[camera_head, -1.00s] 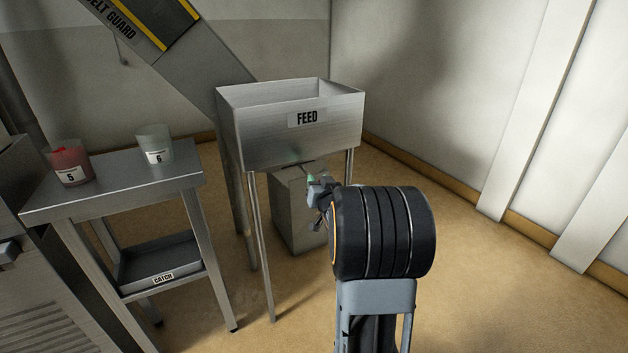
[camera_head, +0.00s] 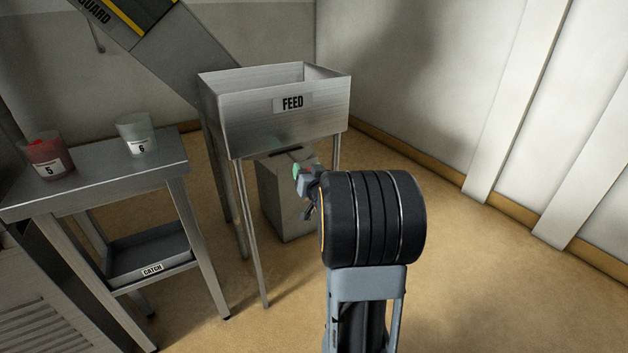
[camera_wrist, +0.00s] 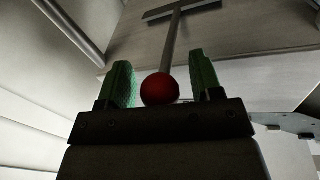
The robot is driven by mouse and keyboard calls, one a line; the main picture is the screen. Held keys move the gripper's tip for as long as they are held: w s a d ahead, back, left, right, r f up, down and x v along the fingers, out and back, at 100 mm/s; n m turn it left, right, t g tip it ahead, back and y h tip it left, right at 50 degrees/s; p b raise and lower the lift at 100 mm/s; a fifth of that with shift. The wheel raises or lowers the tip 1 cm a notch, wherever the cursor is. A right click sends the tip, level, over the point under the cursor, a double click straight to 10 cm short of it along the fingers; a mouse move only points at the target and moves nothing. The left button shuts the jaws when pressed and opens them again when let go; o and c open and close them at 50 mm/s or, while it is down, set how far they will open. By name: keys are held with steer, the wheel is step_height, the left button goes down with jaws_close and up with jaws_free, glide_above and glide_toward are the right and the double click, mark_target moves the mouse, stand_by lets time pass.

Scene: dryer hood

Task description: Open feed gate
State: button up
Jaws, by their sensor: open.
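The steel hopper marked FEED (camera_head: 235,115) stands on legs at the centre of the head view. In the wrist view a red ball knob (camera_wrist: 160,88) sits on the end of a metal rod (camera_wrist: 171,45). The rod runs up to a dark crossbar (camera_wrist: 183,10) by a steel surface. My gripper (camera_wrist: 162,72) is open, with a green finger on each side of the knob and gaps visible. The knob's lower edge is hidden by the gripper body. In the head view my gripper (camera_head: 298,171) is below the hopper's front; the knob cannot be made out there.
A steel side table (camera_head: 90,185) at left holds a red-filled cup (camera_head: 45,160) and a pale cup (camera_head: 138,135). A tray marked CATCH (camera_head: 150,268) is on its lower shelf. A grey block (camera_head: 283,205) stands on the floor under the hopper. Floor at right is clear.

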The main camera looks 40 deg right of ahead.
steer(key=b+v, duration=0.5)
steer(key=v, duration=0.8)
steer(key=shift+s+r, duration=0.1)
steer(key=shift+s, duration=0.05)
stand_by(0.4)
